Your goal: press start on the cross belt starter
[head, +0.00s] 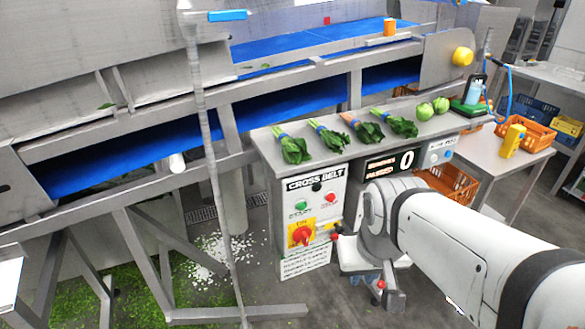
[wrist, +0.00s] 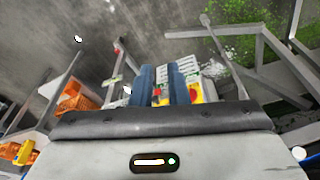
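The cross belt starter (head: 318,184) is a pale panel on the front of the steel bench in the head view. The yellow plate with red switch (wrist: 195,94) shows partly behind the right finger.
A blue conveyor belt (head: 150,148) runs behind. An orange crate (head: 452,184) stands at right. Steel legs and a thin post (head: 212,170) stand at left.

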